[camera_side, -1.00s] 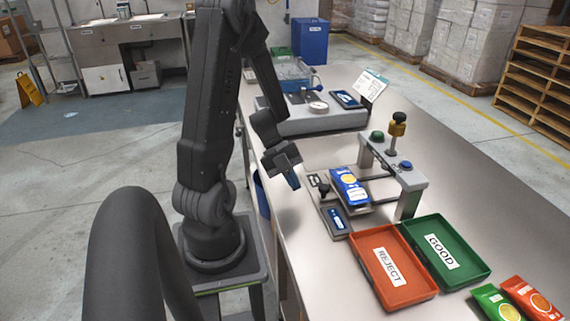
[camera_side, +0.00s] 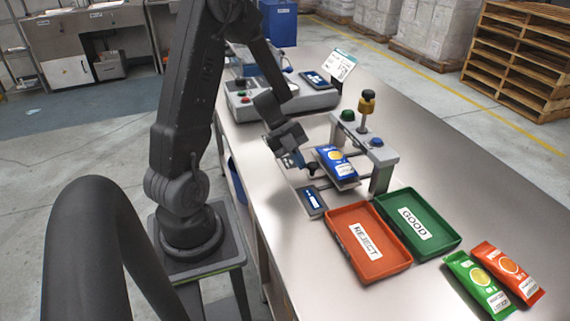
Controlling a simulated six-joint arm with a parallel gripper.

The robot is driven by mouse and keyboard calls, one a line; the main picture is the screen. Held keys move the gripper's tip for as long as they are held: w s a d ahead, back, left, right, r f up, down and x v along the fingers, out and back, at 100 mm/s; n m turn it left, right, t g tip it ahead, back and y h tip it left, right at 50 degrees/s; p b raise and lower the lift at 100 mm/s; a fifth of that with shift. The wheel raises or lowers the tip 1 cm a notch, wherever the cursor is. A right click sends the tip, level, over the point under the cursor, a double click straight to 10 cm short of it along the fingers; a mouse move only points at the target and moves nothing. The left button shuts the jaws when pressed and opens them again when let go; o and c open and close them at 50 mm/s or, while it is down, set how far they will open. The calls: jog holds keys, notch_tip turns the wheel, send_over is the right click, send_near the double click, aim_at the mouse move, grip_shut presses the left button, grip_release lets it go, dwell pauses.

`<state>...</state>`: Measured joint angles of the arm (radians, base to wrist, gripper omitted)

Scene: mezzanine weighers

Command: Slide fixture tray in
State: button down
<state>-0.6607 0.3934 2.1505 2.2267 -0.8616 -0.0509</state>
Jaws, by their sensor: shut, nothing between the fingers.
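The fixture tray (camera_side: 347,184) is a grey plate on two dark rails, with a blue packet (camera_side: 335,162) lying on it. It sits in front of the grey arch of the test fixture (camera_side: 382,172). A black knob (camera_side: 312,169) stands at the tray's left side. My gripper (camera_side: 301,161) is shut and empty, with its fingertips pointing down just left of the knob. I cannot tell whether they touch it.
A small display (camera_side: 314,201) lies in front. The red REJECT tray (camera_side: 343,219) and green GOOD tray (camera_side: 430,245) stand nearby, with orange (camera_side: 508,270) and green (camera_side: 478,285) packets beyond.

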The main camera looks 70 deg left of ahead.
aim_at(329, 161)
jog(key=w, duration=0.7)
jog(key=shift+w, duration=0.2)
